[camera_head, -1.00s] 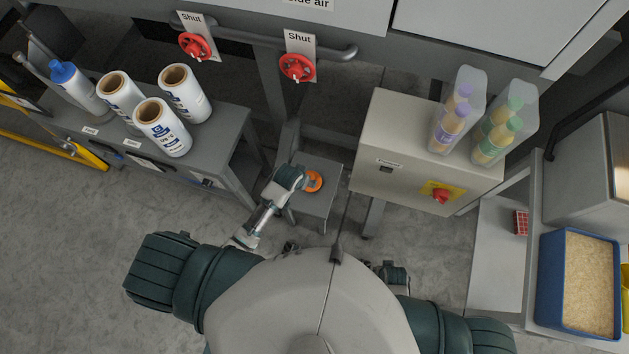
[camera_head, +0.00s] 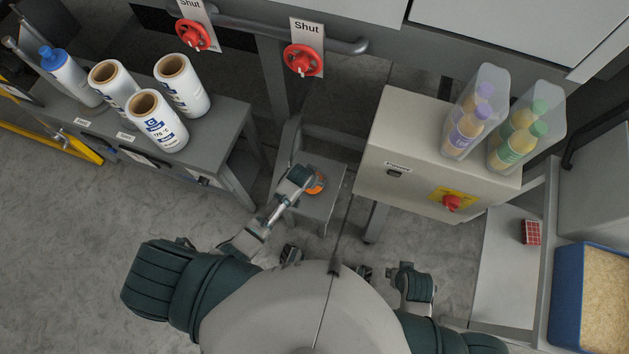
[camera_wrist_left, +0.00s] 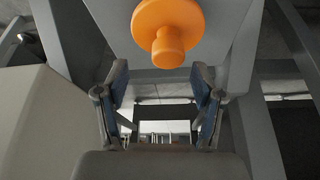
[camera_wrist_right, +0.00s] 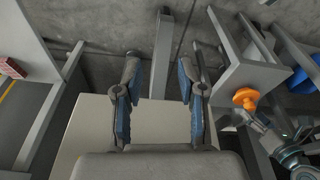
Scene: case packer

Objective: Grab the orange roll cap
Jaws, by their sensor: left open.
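The orange roll cap (camera_head: 316,184) sits on a small grey stool (camera_head: 318,207), partly hidden by my left gripper (camera_head: 304,178) in the head view. In the left wrist view the cap (camera_wrist_left: 168,25) shows a round flange with a narrower knob. It lies beyond the open, empty fingers of the left gripper (camera_wrist_left: 160,78), near the top of the picture. The right wrist view also shows the cap (camera_wrist_right: 246,97) on the stool, beside my left arm. My right gripper (camera_wrist_right: 158,85) is open and empty, away from the cap.
White film rolls (camera_head: 158,121) and a blue-capped bottle (camera_head: 68,75) stand on a grey bench at left. A beige control box (camera_head: 420,165) with a red switch is right of the stool, carrying clear packs of bottles (camera_head: 475,112). A blue bin (camera_head: 570,300) is far right.

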